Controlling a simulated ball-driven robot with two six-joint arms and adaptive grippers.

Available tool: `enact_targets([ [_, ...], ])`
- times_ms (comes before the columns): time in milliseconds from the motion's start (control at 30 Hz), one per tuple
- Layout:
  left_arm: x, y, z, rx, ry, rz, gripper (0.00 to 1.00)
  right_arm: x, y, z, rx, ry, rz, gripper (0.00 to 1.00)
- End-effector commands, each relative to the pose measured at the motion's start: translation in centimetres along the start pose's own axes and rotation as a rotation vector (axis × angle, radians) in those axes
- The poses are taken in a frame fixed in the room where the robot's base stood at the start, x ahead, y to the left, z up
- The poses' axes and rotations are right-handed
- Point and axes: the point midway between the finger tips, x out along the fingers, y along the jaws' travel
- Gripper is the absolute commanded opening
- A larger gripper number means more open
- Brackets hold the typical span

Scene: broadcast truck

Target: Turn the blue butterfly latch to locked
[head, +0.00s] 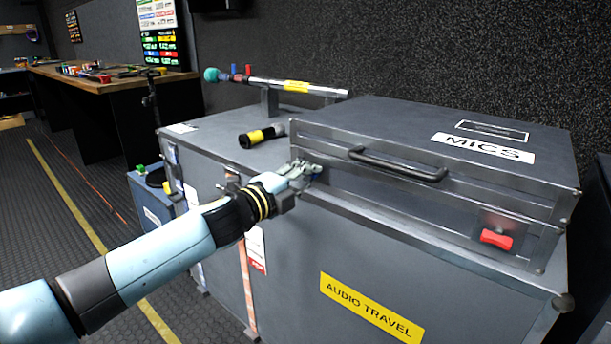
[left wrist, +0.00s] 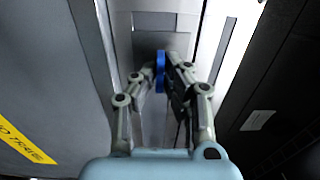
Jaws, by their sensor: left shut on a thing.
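The grey MICS case (head: 340,190) lies closed on top of a larger grey trunk. My left gripper (head: 312,171) is at the left end of the case's front face and hides most of the latch there. In the left wrist view, the blue butterfly latch (left wrist: 160,72) shows as a narrow blue piece on a grey plate. The fingers of my left gripper (left wrist: 162,76) are shut on it, one on each side. How far the latch is turned cannot be told. My right gripper is not in view.
A red latch (head: 496,239) is at the right end of the case front, and a black handle (head: 398,168) stands out between. The trunk (head: 290,255) carries a yellow AUDIO TRAVEL label.

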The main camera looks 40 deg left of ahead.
Motion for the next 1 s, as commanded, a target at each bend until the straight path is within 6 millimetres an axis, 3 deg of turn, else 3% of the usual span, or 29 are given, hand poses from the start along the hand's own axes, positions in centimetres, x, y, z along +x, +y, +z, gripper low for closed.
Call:
enact_targets([
  [400, 0.15, -0.39, -0.09, 0.010, 0.003, -0.007, 0.00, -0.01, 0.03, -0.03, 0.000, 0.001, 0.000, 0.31],
  [433, 0.15, -0.38, -0.09, 0.010, 0.003, -0.007, 0.10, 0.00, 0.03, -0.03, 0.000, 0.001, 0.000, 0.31],
  [600, 0.14, -0.34, -0.08, 0.009, 0.003, -0.007, 0.31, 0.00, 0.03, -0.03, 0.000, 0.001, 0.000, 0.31],
  [1000, 0.03, -0.07, -0.03, 0.007, 0.001, -0.001, 0.31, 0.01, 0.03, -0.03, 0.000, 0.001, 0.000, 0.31],
])
